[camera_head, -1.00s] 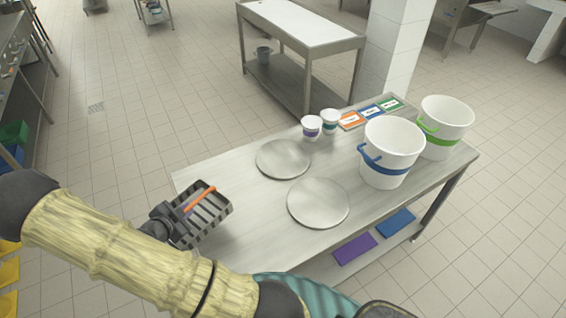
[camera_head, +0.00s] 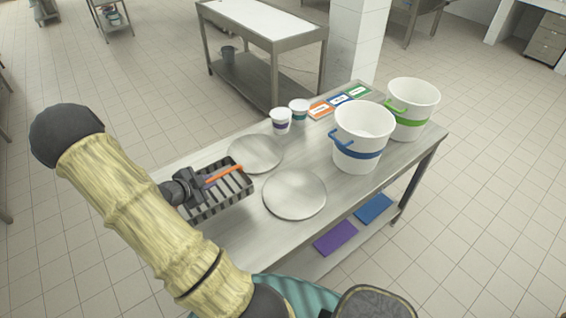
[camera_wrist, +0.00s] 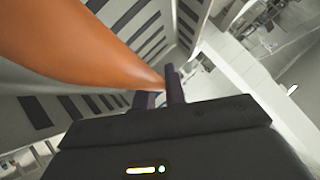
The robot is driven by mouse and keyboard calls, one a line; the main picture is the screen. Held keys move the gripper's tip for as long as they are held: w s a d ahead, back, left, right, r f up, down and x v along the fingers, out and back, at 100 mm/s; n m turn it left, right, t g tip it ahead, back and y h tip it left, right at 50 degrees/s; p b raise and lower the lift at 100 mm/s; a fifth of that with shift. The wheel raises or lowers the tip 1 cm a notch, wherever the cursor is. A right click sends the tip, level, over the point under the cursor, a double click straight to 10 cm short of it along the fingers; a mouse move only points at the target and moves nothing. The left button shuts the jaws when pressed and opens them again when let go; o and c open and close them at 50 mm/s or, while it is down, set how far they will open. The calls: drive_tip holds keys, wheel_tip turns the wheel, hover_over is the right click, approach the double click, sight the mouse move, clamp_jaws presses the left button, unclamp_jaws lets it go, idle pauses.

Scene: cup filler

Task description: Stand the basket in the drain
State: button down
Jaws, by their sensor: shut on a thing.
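My gripper (camera_head: 207,181) is shut on the orange handle. In the wrist view the handle (camera_wrist: 85,40) is large and close, reaching my fingertips (camera_wrist: 170,88), with pale slotted walls around them. I cannot tell whether the basket touches the table. Two round metal discs (camera_head: 255,153) (camera_head: 295,193) lie to its right. I cannot tell which thing is the drain.
Two white buckets, one with a blue band (camera_head: 359,138) and one with a green band (camera_head: 411,108), stand at the table's right. Two small cups (camera_head: 281,122) (camera_head: 299,110) and colored label cards (camera_head: 339,101) lie behind. Purple and blue mats lie on the lower shelf.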

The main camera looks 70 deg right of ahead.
sight(211, 193)
drive_tip(key=shift+w+f+p, duration=0.1)
drive_tip(key=shift+f+p, duration=0.25)
drive_tip(key=shift+f, duration=2.55)
drive_tip(key=shift+f+p, duration=0.45)
drive_tip(key=shift+f, duration=1.65)
drive_tip(key=shift+f, duration=0.1)
drive_tip(key=c, duration=1.5)
unclamp_jaws()
drive_tip(key=shift+o, duration=0.2)
